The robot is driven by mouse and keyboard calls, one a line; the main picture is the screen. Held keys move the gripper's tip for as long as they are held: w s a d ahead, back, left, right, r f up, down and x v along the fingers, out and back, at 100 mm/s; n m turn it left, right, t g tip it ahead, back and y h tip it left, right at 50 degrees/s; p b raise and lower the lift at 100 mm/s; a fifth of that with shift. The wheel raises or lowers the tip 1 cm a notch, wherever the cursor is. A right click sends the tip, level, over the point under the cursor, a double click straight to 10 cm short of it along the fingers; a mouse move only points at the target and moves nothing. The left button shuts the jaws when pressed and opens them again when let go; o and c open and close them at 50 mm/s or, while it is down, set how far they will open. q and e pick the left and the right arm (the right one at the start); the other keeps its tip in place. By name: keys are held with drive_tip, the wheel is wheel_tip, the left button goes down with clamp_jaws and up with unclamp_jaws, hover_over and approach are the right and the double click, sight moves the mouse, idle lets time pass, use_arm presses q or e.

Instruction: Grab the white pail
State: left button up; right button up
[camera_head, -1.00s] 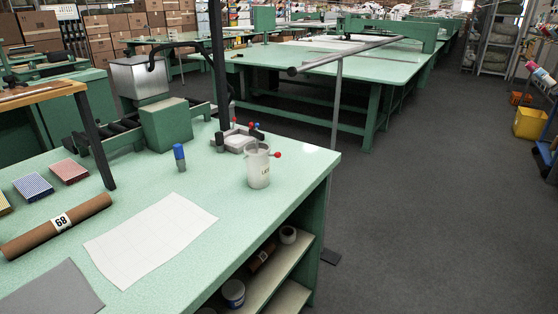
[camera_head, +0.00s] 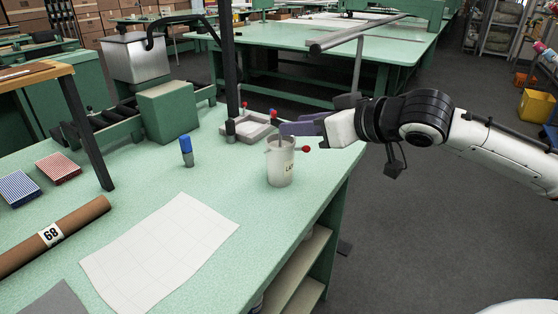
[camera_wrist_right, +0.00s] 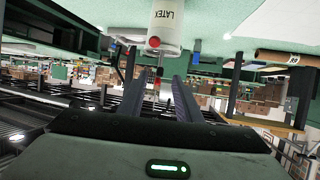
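The white pail (camera_head: 280,162) stands upright on the near green table, close to its right edge, with a "LATEX" label and a red knob at its side. The right wrist view shows the pail (camera_wrist_right: 166,28) upside down at the top, beyond my fingertips. My right gripper (camera_head: 288,128) reaches in from the right, its fingers just above and behind the pail's rim in the head view. Contact with the pail cannot be told. My left gripper is not in view.
A dark upright post (camera_head: 229,65) stands behind.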

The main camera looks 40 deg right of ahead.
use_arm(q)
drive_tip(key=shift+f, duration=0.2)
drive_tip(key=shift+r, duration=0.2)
use_arm(e)
drive_tip(key=shift+w+a+f, duration=0.1)
drive_tip(key=shift+w+f, duration=0.15)
drive_tip(key=shift+w, duration=0.35)
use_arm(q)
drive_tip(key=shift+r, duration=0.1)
use_arm(e)
drive_tip(key=shift+w, duration=0.1)
